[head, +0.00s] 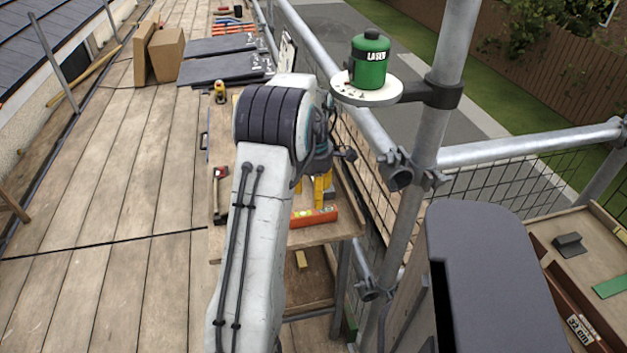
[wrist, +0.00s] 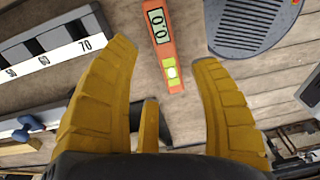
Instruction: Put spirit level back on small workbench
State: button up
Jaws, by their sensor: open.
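The orange spirit level (head: 313,217) lies on the near part of the small workbench (head: 338,229), and no gap shows between them. In the wrist view the level (wrist: 160,32) has a 0.0 display and a yellow-green vial. My gripper (head: 322,188) is over the bench by the level, partly hidden by my arm. In the wrist view its yellow fingers (wrist: 162,54) are spread wide, with the end of the level showing between the tips. They do not touch it in that view. The exact height of the fingers over the level cannot be told.
A green laser (head: 369,60) stands on a round plate clamped to the scaffold pole (head: 421,130). Slates (head: 215,67) and cardboard boxes (head: 166,52) are further back. The plank deck (head: 110,190) on the left is clear.

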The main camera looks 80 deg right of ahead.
jog(key=shift+r, duration=2.3)
jog(key=w+a+r, duration=0.2)
jog(key=w+a, duration=0.2)
jog(key=w, duration=0.4)
jog(key=w+a+r, duration=0.3)
jog(key=w, duration=0.4)
jog(key=w+a+r+m+t+h, duration=0.1)
jog(key=w+a+r+m, duration=0.15)
jog(key=w+a, duration=0.9)
jog(key=a+r+t, duration=0.1)
jog(key=a, duration=1.5)
jog(key=s+a+f+m, duration=0.1)
jog(key=s+a, duration=0.2)
jog(key=a, duration=0.3)
jog(key=s+a+f+m+t, duration=0.1)
jog(key=s+a, duration=0.2)
jog(key=a, duration=0.3)
jog(key=shift+s+f+y, duration=0.2)
jog(key=shift+f+y, duration=0.05)
jog(key=shift+y, duration=0.15)
notch_tip(320, 180, up, 6)
jog(key=p, duration=0.5)
jog(key=shift+f, duration=0.1)
